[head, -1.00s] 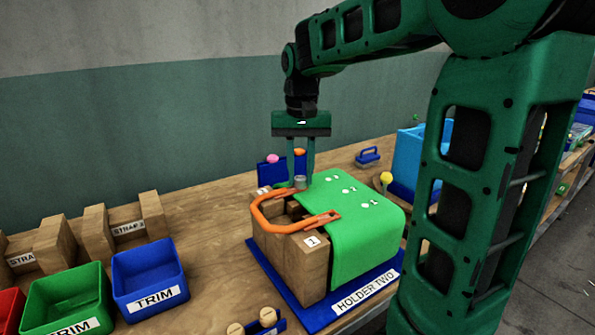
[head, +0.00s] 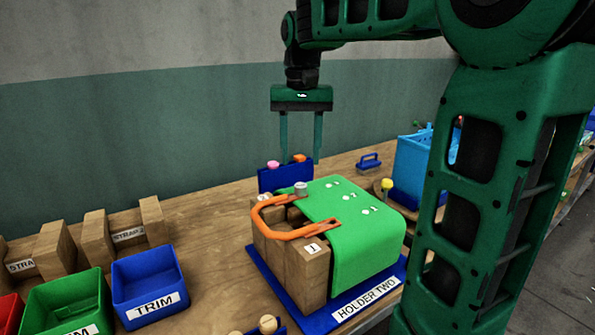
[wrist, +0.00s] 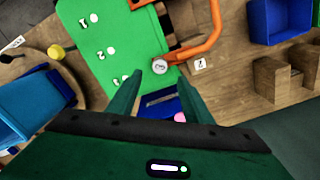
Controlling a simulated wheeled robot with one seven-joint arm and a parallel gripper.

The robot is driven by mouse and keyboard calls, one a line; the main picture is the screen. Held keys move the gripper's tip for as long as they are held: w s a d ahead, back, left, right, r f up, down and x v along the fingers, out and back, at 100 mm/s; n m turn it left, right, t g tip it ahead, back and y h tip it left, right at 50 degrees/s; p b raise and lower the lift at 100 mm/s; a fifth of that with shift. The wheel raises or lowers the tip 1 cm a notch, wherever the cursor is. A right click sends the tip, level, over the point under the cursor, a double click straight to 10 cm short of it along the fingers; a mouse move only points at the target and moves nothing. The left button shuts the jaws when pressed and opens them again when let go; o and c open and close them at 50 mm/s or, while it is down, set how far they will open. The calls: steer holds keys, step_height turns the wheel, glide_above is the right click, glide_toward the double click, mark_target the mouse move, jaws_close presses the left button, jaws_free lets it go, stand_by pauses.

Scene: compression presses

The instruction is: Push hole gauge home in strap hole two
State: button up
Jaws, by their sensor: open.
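The hole gauge (head: 300,188), a short grey cylinder, stands in or on the far end of the orange strap (head: 259,222), beside the label 2 (wrist: 200,64). In the wrist view the gauge (wrist: 160,66) shows its round top near my fingertips. I cannot tell how deep it sits in the hole. The strap's near end lies by the label 1 (head: 313,249) on the wooden block (head: 300,273) of holder two. My gripper (head: 301,160) is open and empty above the gauge, clear of it, fingers pointing down.
A green cover (head: 365,240) drapes over the block, with several white marks. A blue stand (head: 285,179) with pink and orange knobs is just behind. Trim bins (head: 150,285) and wooden strap racks (head: 95,235) are at left, a blue crate (head: 412,160) at right.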

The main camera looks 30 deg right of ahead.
step_height(320, 180, up, 3)
steer(key=shift+r, duration=0.2)
stand_by(0.5)
